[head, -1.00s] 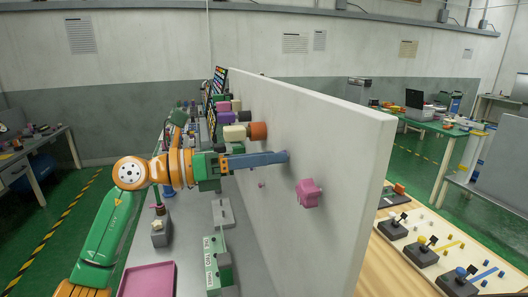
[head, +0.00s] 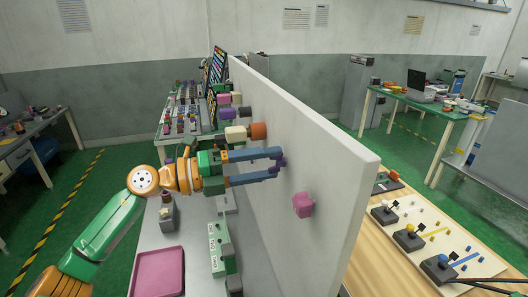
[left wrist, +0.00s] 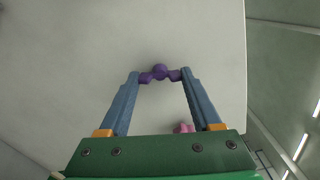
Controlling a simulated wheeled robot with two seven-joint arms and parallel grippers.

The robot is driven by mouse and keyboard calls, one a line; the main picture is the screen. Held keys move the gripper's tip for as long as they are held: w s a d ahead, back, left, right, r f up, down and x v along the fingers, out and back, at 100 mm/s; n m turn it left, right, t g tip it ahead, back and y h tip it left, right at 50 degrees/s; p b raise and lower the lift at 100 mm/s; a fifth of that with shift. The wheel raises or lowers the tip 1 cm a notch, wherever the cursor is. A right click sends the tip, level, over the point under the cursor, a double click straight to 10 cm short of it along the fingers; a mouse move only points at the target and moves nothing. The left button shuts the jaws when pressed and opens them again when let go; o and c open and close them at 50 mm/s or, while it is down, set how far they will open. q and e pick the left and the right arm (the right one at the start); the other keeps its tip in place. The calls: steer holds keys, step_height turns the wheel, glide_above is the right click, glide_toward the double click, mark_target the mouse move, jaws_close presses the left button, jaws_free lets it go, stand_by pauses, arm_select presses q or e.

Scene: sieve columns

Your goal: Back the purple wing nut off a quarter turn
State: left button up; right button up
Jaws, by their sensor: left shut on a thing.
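The purple wing nut (head: 283,161) sits on the face of the upright pale panel (head: 330,170). My left gripper (head: 279,163) reaches it from the left, with its two blue fingers, one above the other, closed on the nut. In the left wrist view the wing nut (left wrist: 160,72) shows a round hub with a wing to each side. The fingertips of my left gripper (left wrist: 159,77) press on the wing ends, partly covering them. My right gripper is not in view.
A pink knob (head: 303,205) sticks out of the panel below and right of the nut. Orange (head: 258,131), cream, purple and pink knobs stand farther back along it. A pink tray (head: 158,272) and a green-white block (head: 218,250) lie on the bench below.

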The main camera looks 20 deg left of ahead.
arm_select(q)
steer(key=shift+r+n+p, duration=0.1)
steer(key=shift+n+p, duration=1.3)
steer(key=shift+n, duration=0.2)
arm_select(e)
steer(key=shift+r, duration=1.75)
arm_select(q)
steer(key=o, duration=1.4)
steer(key=shift+w+d, duration=0.1)
steer(key=a+b, duration=0.1)
steer(key=s+a+f+b, duration=0.1)
steer(key=shift+s+f+b, duration=0.1)
steer(key=shift+s+b, duration=0.1)
steer(key=shift+b, duration=0.1)
steer(key=b+v, duration=0.1)
steer(key=v, duration=0.1)
steer(key=r+b+v, duration=0.1)
steer(key=v, duration=0.1)
steer(key=shift+s+a, duration=0.2)
steer(key=shift+a, duration=0.15)
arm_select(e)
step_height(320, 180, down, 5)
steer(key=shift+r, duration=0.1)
